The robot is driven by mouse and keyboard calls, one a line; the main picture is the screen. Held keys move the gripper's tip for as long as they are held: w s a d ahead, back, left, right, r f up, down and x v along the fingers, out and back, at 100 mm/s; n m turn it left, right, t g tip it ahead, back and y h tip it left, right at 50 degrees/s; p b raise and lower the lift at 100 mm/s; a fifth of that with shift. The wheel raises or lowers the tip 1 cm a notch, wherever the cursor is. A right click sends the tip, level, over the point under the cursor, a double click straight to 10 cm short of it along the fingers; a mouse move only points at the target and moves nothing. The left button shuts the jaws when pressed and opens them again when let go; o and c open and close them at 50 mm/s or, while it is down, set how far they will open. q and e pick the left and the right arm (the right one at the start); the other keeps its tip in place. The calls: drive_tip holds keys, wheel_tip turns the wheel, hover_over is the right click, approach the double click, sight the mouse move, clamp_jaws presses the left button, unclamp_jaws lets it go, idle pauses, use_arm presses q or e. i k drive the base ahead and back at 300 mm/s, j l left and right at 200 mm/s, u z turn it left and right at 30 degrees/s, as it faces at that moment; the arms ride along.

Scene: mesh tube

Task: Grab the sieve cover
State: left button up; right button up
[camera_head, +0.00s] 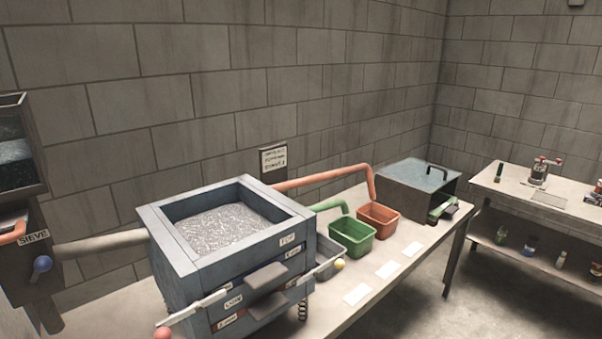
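A blue-grey sieve box (172,242) stands open at the top in the middle, filled with grey granular material (226,227). No cover lies on it. A dark square box (396,195) with a pale, glassy top (418,176) and a black handle (438,166) sits at the far right end of the bench. It may be the sieve cover, but I cannot tell for sure. Neither of my grippers shows in the head view.
On the bench (410,262) are a green bin (352,250), an orange bin (378,232) and white cards (387,270). Orange (320,178) and green pipes reach the bins. A machine labelled SIEVE (30,262) is at left. A shelf table (540,203) stands at right.

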sight(427, 176)
drive_tip(key=i+l+u, duration=0.2)
drive_tip(key=l, duration=0.15)
drive_tip(key=i+l+u, duration=0.15)
drive_tip(key=l, duration=0.25)
drive_tip(key=i+l+u, duration=0.2)
drive_tip(key=l, duration=0.2)
drive_tip(key=l+u, duration=0.2)
drive_tip(key=l, duration=0.2)
drive_tip(key=i+l+u, duration=0.2)
drive_tip(key=l, duration=0.25)
drive_tip(key=k+j, duration=0.05)
drive_tip(key=k, duration=0.05)
